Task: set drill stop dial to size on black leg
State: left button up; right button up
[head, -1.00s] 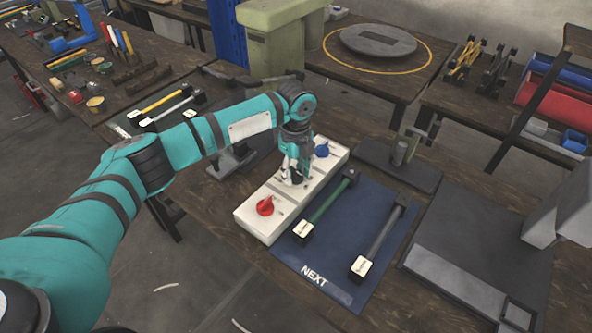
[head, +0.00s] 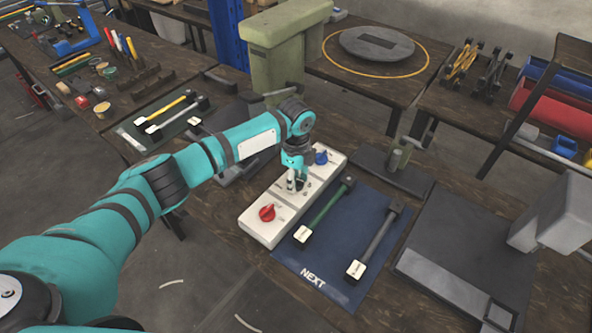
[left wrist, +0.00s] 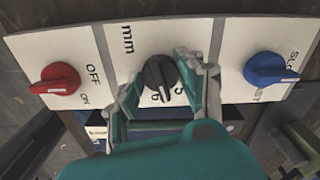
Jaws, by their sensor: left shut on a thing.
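A white control panel (head: 287,212) has a red knob, a blue knob and a black dial (left wrist: 160,76) between them. The dial sits by the letters mm, with a 5 and a 6 partly readable around it and a pale pointer line toward the lower side. My left gripper (head: 297,184) is over the middle of the panel; in the left wrist view its fingers (left wrist: 160,88) are shut on the dial from both sides. A dark grey-black leg (head: 378,238) with a white tag lies on the blue mat (head: 325,262), right of a green leg (head: 323,212). The tags are too small to read.
The red knob (left wrist: 55,80) is by OFF and ON; the blue knob (left wrist: 271,70) is at the other end. A dark press base (head: 395,170) stands behind the mat, and a grey machine (head: 560,212) is at the right. More legs lie on a green mat at the back left.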

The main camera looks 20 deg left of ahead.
aim_at(296, 178)
pick_arm(q)
jog(key=n+p, duration=0.2)
jog(key=n, duration=0.1)
jog(key=shift+r+p, duration=0.2)
jog(key=shift+p, duration=0.2)
jog(key=shift+w+n+p, duration=0.1)
jog(key=shift+n+p, duration=0.5)
jog(key=shift+n, duration=0.3)
jog(key=shift+f, duration=0.1)
jog(key=o, duration=1.2)
jog(key=shift+f, duration=0.1)
notch_tip(296, 178, up, 12)
